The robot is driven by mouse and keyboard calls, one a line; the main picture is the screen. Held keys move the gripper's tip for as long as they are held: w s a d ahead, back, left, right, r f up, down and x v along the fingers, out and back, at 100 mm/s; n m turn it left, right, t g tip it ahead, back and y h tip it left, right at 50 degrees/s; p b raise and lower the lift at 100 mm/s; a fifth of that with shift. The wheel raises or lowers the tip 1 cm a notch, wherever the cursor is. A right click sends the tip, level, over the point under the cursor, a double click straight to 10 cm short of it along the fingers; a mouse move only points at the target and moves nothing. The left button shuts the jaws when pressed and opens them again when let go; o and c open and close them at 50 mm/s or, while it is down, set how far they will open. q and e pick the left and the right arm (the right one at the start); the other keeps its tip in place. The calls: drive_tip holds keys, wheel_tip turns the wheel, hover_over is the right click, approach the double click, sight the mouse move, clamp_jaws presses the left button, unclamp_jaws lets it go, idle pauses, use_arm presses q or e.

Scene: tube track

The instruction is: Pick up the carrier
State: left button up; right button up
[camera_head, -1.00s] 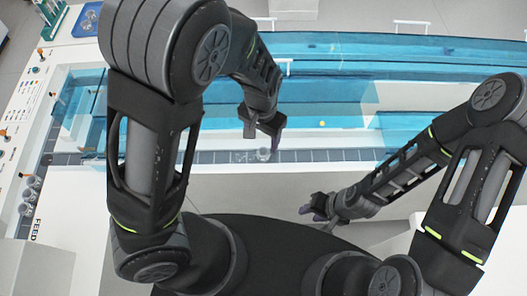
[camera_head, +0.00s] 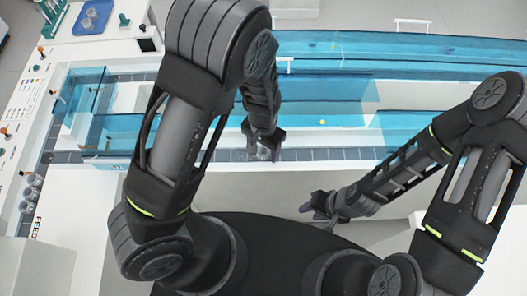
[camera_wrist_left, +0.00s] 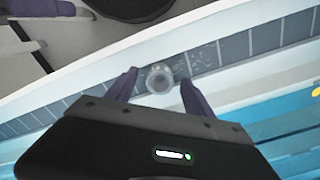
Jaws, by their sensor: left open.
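The carrier (camera_wrist_left: 159,77) is a small round grey-clear puck with a dark centre. It sits on the dark segmented track, and in the head view it shows partly behind my gripper (camera_head: 264,154). My left gripper (camera_head: 266,140) is over the track at the carrier. In the left wrist view its two purple fingers (camera_wrist_left: 158,88) are apart, one on each side of the carrier, with gaps showing. My right gripper (camera_head: 318,207) is low in front of the track, away from the carrier; its finger opening is unclear.
The dark track (camera_head: 340,154) runs left to right beside blue transparent walls (camera_head: 340,95). Several similar round pieces (camera_head: 30,192) stand near the FEED label at left. A blue tray (camera_head: 92,16) lies at the back left.

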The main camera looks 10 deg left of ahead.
use_arm(q)
drive_tip(key=shift+c, duration=0.5)
drive_tip(key=c, duration=1)
drive_tip(key=shift+o, duration=0.2)
wheel_tip(320, 180, up, 10)
drive_tip(key=shift+p, duration=0.3)
idle(0.4)
wheel_tip(320, 180, up, 5)
drive_tip(key=p, duration=0.5)
idle(0.3)
